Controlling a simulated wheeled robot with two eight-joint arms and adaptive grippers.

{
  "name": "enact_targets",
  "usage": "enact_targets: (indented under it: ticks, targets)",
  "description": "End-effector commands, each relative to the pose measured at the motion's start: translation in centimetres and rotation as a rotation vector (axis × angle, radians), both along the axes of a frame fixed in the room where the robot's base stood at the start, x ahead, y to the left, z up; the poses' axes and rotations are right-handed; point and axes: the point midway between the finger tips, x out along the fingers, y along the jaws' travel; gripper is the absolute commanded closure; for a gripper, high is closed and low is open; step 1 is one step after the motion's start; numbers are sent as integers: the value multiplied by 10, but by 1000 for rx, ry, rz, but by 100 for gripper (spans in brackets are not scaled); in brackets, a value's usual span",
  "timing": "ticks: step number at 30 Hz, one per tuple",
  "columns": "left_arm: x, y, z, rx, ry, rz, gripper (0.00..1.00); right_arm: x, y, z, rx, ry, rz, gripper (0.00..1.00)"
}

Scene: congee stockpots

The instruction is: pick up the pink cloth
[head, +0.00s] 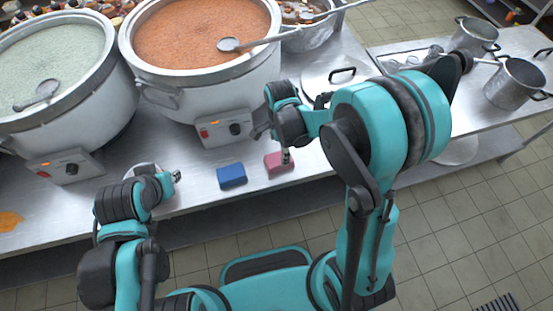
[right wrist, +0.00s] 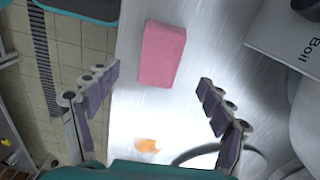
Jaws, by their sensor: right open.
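The pink cloth (head: 275,165) is a folded block lying flat on the steel counter, to the right of a blue one. It also shows in the right wrist view (right wrist: 162,54), past the fingertips and between their lines. My right gripper (head: 276,143) is over the counter at the cloth, and one finger overlaps the cloth in the head view. In the right wrist view its fingers (right wrist: 157,88) are spread wide with nothing between them. My left gripper (head: 174,177) is low at the left over the counter edge, mostly hidden by its own arm.
A blue cloth (head: 232,175) lies left of the pink one. Large pots of orange congee (head: 205,30) and pale green congee (head: 55,60) stand behind, with control boxes in front. A lid (head: 340,77) and small metal pots (head: 515,84) are at the right. An orange spill (head: 9,221) is far left.

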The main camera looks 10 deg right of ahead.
Motion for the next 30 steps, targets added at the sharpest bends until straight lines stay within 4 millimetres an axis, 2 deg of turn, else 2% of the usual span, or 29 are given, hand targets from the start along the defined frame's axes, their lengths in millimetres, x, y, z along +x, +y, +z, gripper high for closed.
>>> enact_targets:
  ticks: [3, 8, 15, 23, 29, 30]
  targets:
    - [0, 0, -8, 0, 0, 0, 74, 0, 0, -17, 0, -1, 0, 19]
    - [0, 0, -14, 0, 0, 0, 74, 0, 0, -30, 0, -1, 1, 19]
    - [0, 0, -30, 0, 0, 0, 74, 0, 1, -67, 0, -2, 2, 19]
    - [0, 0, -30, 0, 0, 0, 74, -1, 1, -70, 0, -2, 2, 19]
    - [0, 0, -30, 0, 0, 0, 74, -1, 1, -69, 0, -2, 3, 69]
    - [0, 0, -30, 0, 0, 0, 74, -1, 1, -69, 0, -2, 3, 72]
